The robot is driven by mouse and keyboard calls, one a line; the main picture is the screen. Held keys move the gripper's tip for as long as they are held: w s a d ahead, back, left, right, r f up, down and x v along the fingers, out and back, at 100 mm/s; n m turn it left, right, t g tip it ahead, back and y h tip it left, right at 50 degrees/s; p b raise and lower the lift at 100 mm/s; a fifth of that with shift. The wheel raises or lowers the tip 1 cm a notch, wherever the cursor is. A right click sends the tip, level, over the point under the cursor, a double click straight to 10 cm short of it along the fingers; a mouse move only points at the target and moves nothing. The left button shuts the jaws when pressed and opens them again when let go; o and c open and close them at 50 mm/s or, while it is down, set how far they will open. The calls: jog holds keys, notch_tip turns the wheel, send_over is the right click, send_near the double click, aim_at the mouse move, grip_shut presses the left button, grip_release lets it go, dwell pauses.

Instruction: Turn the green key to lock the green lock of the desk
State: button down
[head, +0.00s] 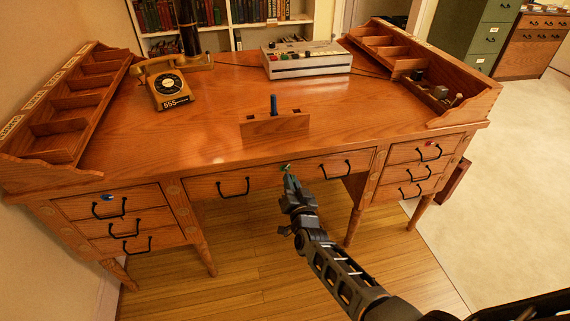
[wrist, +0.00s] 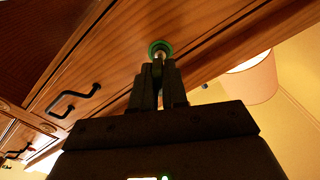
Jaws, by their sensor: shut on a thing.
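The green lock (wrist: 160,45) is a round green ring on the front of the desk's middle drawer. In the head view it is a small green spot (head: 285,167) between the two middle handles, partly hidden by my fingertips. My gripper (wrist: 159,72) is shut on the green key (wrist: 158,56), of which only a small pale metal bit shows between the fingertips and the lock. The key lines up with the lock's middle. How deep it sits and how far it is turned cannot be told. My gripper (head: 290,177) reaches the drawer front from below.
A blue lock (head: 108,198) is on the left top drawer and a red lock (head: 432,144) on the right top drawer. A blue key (head: 273,104) stands in a wooden holder (head: 262,124). Black handles (head: 234,187) stick out beside my gripper. A telephone (head: 170,84) stands farther back.

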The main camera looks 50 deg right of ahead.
jog(key=shift+n+p, duration=0.45)
jog(key=shift+n, duration=1.05)
jog(key=shift+n+p, duration=0.6)
jog(key=shift+n, duration=0.9)
jog(key=shift+n, duration=0.5)
jog(key=c, duration=0.6)
grip_release()
